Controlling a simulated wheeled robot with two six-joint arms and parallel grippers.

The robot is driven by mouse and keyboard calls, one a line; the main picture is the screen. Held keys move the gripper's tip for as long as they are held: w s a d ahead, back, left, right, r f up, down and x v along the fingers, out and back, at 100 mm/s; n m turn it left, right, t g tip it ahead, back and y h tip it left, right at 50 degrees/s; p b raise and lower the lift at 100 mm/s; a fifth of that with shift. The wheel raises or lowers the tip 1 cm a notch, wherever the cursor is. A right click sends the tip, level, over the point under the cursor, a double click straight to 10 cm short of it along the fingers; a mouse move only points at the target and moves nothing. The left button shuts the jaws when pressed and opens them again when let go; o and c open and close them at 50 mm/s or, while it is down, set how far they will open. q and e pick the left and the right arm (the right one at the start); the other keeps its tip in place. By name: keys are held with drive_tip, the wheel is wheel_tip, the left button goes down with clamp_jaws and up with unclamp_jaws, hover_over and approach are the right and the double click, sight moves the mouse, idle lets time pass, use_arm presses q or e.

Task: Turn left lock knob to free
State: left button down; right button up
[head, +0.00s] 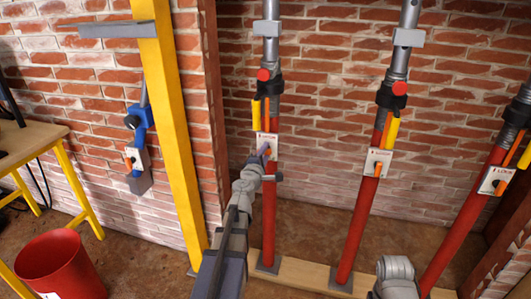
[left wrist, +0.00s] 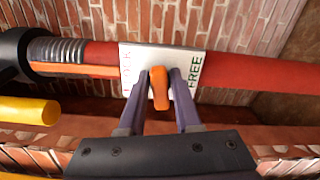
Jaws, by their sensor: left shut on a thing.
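The left lock knob is a small orange handle in the left wrist view (left wrist: 159,88). It sits on a white plate (left wrist: 203,58) with FREE lettered at its right end and fainter lettering at its left end. The knob lies crosswise to the prop, between the two letterings. My left gripper (head: 266,152) is at this plate on the left red prop (head: 269,215). In the left wrist view its two purple fingers (left wrist: 160,95) are shut on the knob, one on each side. In the head view the gripper hides most of the knob. My right gripper does not show.
Two more red props, a middle one (head: 358,225) and a right one (head: 452,235), carry similar plates. A yellow post (head: 172,120) stands left of the left prop. A red bucket (head: 60,265) and a wooden table (head: 25,140) are at far left.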

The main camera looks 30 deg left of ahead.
use_arm(q)
drive_tip(key=shift+m, duration=0.9)
drive_tip(key=shift+d+m, duration=0.1)
drive_tip(key=shift+m, duration=0.2)
drive_tip(key=c, duration=0.8)
unclamp_jaws()
drive_tip(key=shift+o, duration=0.2)
drive_tip(key=v, duration=0.7)
drive_tip(key=shift+s, duration=0.4)
drive_tip(key=shift+d+f, duration=0.1)
